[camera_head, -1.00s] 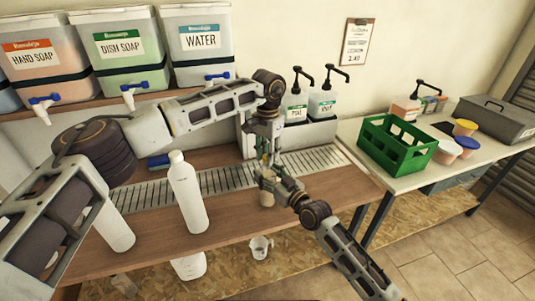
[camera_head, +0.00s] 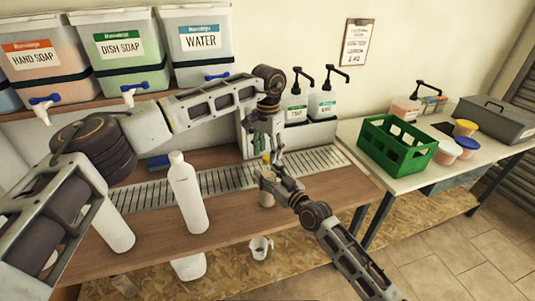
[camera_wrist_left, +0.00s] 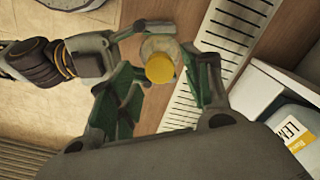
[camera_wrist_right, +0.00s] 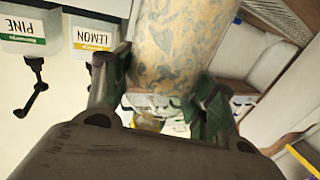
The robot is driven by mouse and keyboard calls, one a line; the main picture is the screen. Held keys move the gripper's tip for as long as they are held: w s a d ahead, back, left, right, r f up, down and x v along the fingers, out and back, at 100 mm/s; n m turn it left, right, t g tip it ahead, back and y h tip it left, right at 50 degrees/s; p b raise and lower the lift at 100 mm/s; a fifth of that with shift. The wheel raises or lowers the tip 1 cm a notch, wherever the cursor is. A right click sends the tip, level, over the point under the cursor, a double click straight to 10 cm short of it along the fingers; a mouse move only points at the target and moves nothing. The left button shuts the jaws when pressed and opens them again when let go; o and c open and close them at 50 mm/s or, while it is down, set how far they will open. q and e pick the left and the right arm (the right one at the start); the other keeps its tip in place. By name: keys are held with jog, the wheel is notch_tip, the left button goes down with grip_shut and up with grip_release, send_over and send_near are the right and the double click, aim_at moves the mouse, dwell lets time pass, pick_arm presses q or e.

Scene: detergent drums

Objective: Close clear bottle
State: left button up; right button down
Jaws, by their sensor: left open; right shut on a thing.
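The clear bottle (camera_head: 267,196) stands upright over the front part of the table, and it fills the top of the right wrist view (camera_wrist_right: 180,45). My right gripper (camera_head: 270,185) is shut on it. A yellow cap (camera_wrist_left: 160,68) sits at the top of the bottle in the left wrist view, and it also shows in the head view (camera_head: 266,158). How tightly it sits cannot be told. My left gripper (camera_wrist_left: 162,85) is open above the bottle, with its fingers on either side of the cap and apart from it.
A white bottle (camera_head: 188,195) stands left of my grippers, with another white bottle (camera_head: 115,228) further left. A slotted drain strip (camera_head: 222,180) runs behind. Pump bottles (camera_head: 322,104) stand at the back. A green crate (camera_head: 396,147) is on the right-hand table.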

pick_arm(q)
jog(key=shift+r, duration=1.5)
